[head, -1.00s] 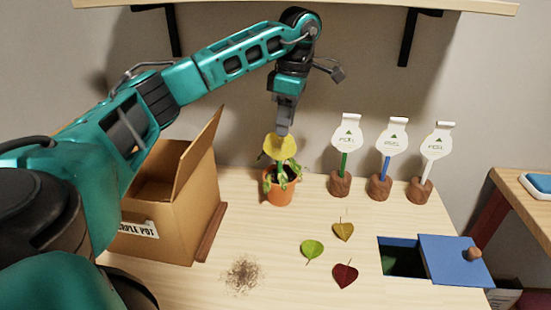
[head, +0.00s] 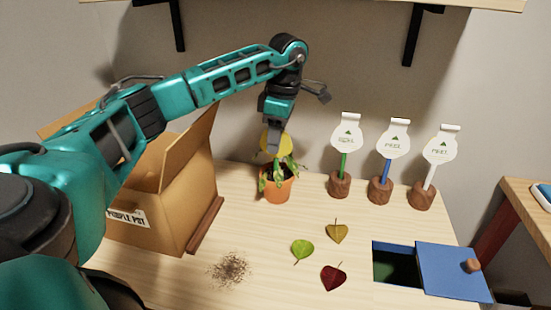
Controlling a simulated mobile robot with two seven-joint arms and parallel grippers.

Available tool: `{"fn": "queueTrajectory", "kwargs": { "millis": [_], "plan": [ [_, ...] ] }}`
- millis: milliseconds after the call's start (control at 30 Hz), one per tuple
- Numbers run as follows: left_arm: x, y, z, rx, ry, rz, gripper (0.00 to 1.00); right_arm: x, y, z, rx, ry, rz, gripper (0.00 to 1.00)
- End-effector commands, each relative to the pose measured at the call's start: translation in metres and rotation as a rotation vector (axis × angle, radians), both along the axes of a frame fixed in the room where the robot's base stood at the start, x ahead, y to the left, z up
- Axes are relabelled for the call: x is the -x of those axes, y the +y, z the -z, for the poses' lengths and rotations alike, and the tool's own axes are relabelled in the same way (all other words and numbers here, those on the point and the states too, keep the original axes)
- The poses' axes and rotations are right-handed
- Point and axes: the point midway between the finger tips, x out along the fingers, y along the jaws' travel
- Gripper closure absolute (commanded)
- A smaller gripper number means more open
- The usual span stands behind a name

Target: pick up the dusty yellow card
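The yellow card (head: 287,143) stands up among the leaves of a small plant in an orange pot (head: 275,190). My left gripper (head: 273,149) reaches down from above, and its fingers overlap the card in the head view, hiding its middle. The fingers look close to the card, but I cannot tell whether they touch it or only pass in front. The gap between the fingers does not show. Dust on the card is too small to make out. My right gripper is not in view.
An open cardboard box (head: 170,200) stands left of the pot. Three white tags on wooden stands, one with a blue stem (head: 387,165), are to the right. Loose leaves, including a red one (head: 334,277), a soil patch (head: 230,269) and a blue sliding lid (head: 450,268) lie in front.

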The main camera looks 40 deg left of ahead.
Motion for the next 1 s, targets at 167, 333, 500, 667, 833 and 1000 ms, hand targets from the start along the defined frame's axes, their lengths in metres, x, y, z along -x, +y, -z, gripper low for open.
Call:
{"fn": "queueTrajectory", "kwargs": {
  "millis": [167, 333, 500, 667, 833, 1000],
  "plan": [
    [0.002, 0.002, 0.019, 0.001, 0.000, 0.000, 0.66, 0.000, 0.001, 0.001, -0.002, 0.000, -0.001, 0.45],
    [0.002, 0.002, 0.020, 0.000, -0.001, 0.000, 0.66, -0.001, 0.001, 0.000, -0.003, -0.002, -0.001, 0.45],
    [0.002, 0.002, 0.019, 0.001, 0.000, 0.000, 0.76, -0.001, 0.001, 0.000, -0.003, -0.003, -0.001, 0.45],
    [0.002, 0.002, 0.019, 0.001, 0.000, 0.000, 0.91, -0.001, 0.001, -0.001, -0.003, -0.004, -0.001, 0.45],
    [0.002, 0.002, 0.019, 0.001, 0.000, 0.000, 1.00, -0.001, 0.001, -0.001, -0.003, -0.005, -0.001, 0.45],
    [0.002, 0.002, 0.019, 0.001, 0.000, 0.000, 1.00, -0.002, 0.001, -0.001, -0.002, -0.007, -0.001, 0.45]
  ]
}}
